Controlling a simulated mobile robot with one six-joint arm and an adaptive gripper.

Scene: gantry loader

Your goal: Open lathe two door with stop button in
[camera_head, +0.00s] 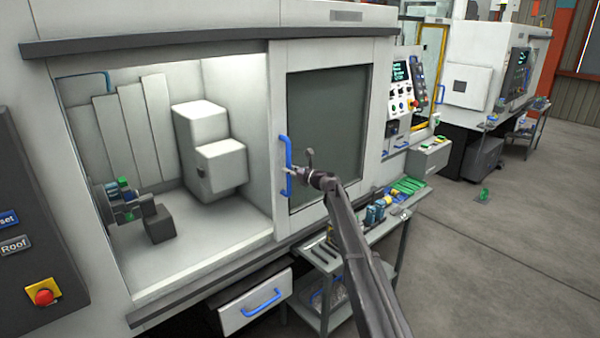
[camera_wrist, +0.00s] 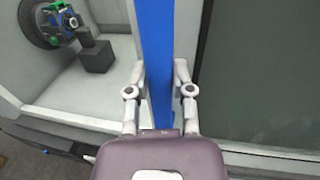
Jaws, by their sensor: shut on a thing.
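The lathe's sliding door (camera_head: 325,120) has a dark window and stands to the right, leaving the chamber on the left uncovered. Its blue vertical handle (camera_head: 286,165) is on the door's left edge. My gripper (camera_head: 291,172) is at the lower part of this handle. In the wrist view the blue handle (camera_wrist: 158,60) runs between the two fingers of my gripper (camera_wrist: 159,80), which is shut on it. A red stop button (camera_head: 44,296) on a yellow base is at the lower left; another red one (camera_head: 414,103) is on the control panel right of the door.
Inside the chamber are a chuck (camera_head: 125,200) and a pale block-shaped unit (camera_head: 210,150). A drawer (camera_head: 255,300) with a blue handle is below. A cart (camera_head: 335,262) with tools and parts stands under the door. Open floor lies to the right.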

